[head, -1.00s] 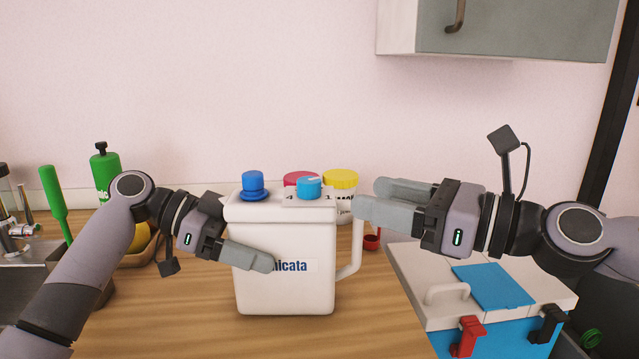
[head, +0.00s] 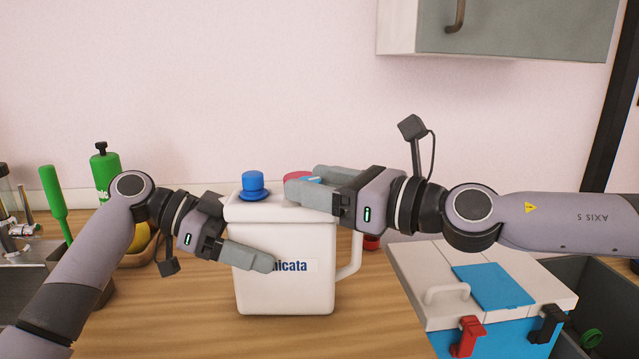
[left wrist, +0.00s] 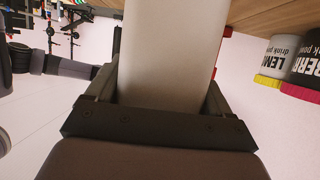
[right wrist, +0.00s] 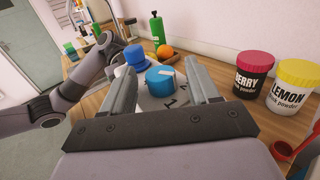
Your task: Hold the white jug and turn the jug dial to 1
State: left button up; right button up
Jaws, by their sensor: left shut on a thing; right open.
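The white jug (head: 287,235) stands upright on the wooden counter, with blue lettering on its front and a handle on its right. My left gripper (head: 245,250) is shut on the jug's body from the left; the jug's side also fills the jaws in the left wrist view (left wrist: 170,60). The blue jug dial (right wrist: 160,79) is on the jug's lid, with numbers beside it. My right gripper (right wrist: 165,88) is open, its two fingers on either side of the dial, with small gaps visible. In the head view the right gripper (head: 310,182) mostly hides the dial.
A blue knob cap (head: 253,185) stands on the lid's left. Berry (right wrist: 253,75) and lemon (right wrist: 296,88) powder jars stand behind the jug. A white and blue cooler box (head: 480,285) is at the right. A green bottle (head: 105,172) stands at the left.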

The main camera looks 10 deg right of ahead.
jog(key=c, duration=1)
jog(key=shift+c, duration=0.2)
jog(key=shift+a+r, duration=0.1)
jog(key=shift+s+a+m+t+h, duration=0.15)
jog(key=shift+m+t+h, duration=0.35)
jog(key=shift+t, duration=0.1)
jog(key=shift+s+a+m+t+h, duration=0.1)
jog(key=shift+m+t+h, duration=0.9)
jog(key=shift+t+h, duration=0.15)
jog(key=m+t+h, duration=0.1)
jog(key=h, duration=0.1)
jog(key=m+t+h, duration=0.1)
jog(key=m+h, duration=0.1)
jog(key=h, duration=0.1)
jog(key=shift+a+m+t, duration=0.2)
jog(key=shift+m+t, duration=0.1)
jog(key=shift+t, duration=0.05)
jog(key=shift+m+t+h, duration=0.4)
jog(key=shift+m+h, duration=0.9)
jog(key=shift+h, duration=0.65)
